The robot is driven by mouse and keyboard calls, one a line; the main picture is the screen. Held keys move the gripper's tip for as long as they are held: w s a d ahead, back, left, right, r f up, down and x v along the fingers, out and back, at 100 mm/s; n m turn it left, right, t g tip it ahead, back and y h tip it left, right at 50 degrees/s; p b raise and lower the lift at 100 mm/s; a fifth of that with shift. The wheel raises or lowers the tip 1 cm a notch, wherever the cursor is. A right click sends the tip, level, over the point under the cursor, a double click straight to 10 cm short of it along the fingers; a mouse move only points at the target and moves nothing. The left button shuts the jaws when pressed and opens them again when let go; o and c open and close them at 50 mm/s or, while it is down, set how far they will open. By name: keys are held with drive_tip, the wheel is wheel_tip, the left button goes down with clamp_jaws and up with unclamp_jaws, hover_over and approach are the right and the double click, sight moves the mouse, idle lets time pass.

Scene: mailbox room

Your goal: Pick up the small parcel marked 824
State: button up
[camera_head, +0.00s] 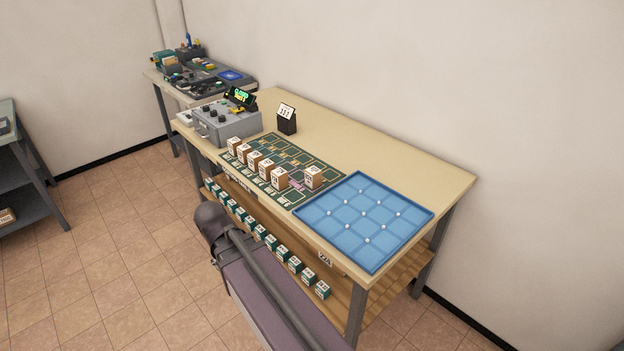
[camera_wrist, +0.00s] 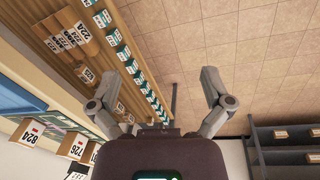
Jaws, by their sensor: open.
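In the wrist view a small brown parcel with a white label that appears to read 824 (camera_wrist: 32,132) sits at the lower left, near the blue tray. Beside it is a parcel that appears to read 726 (camera_wrist: 72,146). In the head view several small brown parcels (camera_head: 254,159) stand in a row on a green marked mat, with one parcel (camera_head: 314,177) set apart nearer the tray. Their numbers are too small to read there. My gripper (camera_wrist: 160,85) is open and empty, in front of the table and apart from the parcels.
A blue gridded tray (camera_head: 365,219) lies on the right of the wooden table. A grey machine (camera_head: 228,122) and a black card stand (camera_head: 287,120) are at the back left. Several green-and-white boxes (camera_head: 322,289) line the lower shelf. The table's back right is clear.

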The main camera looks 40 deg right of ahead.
drive_tip(key=w+d+r+m+h, duration=0.3)
drive_tip(key=w+d+m+h, duration=0.1)
drive_tip(key=d, duration=0.4)
drive_tip(key=w+d+r+m+h+b, duration=0.1)
drive_tip(key=w+d+r+m+h, duration=0.2)
drive_tip(key=d, duration=0.6)
drive_tip(key=w+d+r+m+h, duration=0.3)
drive_tip(key=w+d+m+h, duration=0.2)
drive_tip(key=d+m, duration=0.3)
drive_tip(key=shift+w+d+r+t+b, duration=0.2)
drive_tip(key=shift+w+d+t+b, duration=0.15)
drive_tip(key=shift+w, duration=0.5)
drive_tip(key=b, duration=0.3)
approach(311, 171)
drive_tip(key=x, duration=0.3)
drive_tip(key=shift+d+f, duration=0.2)
drive_tip(key=shift+d, duration=0.05)
drive_tip(key=shift+d+f, duration=0.1)
drive_tip(key=shift+d, duration=0.3)
drive_tip(key=shift+b+x, duration=1.2)
drive_tip(key=shift+x, duration=1.4)
